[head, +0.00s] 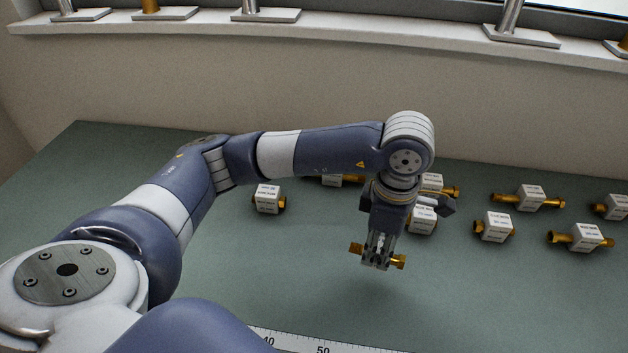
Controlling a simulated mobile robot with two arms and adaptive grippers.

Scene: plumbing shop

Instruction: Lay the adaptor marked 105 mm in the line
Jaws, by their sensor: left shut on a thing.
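My left gripper (377,255) is shut on a brass adaptor (399,262), held above the green table with its two ends sticking out on either side of the fingers. Its marking is hidden by the fingers. Other brass adaptors with white printed blocks lie on the table: one at the left (268,198), one to the right of the gripper (494,226), one farther back (532,196) and one at the right (580,237). Several more are partly hidden behind my left arm or cut by the edge. The print is too small to read. My right gripper is not in view.
A white ruler (290,341) marked 40 and 50 lies at the front edge of the picture. The green table (480,300) is clear at the front right. A windowsill (200,24) with metal fittings runs along the back wall.

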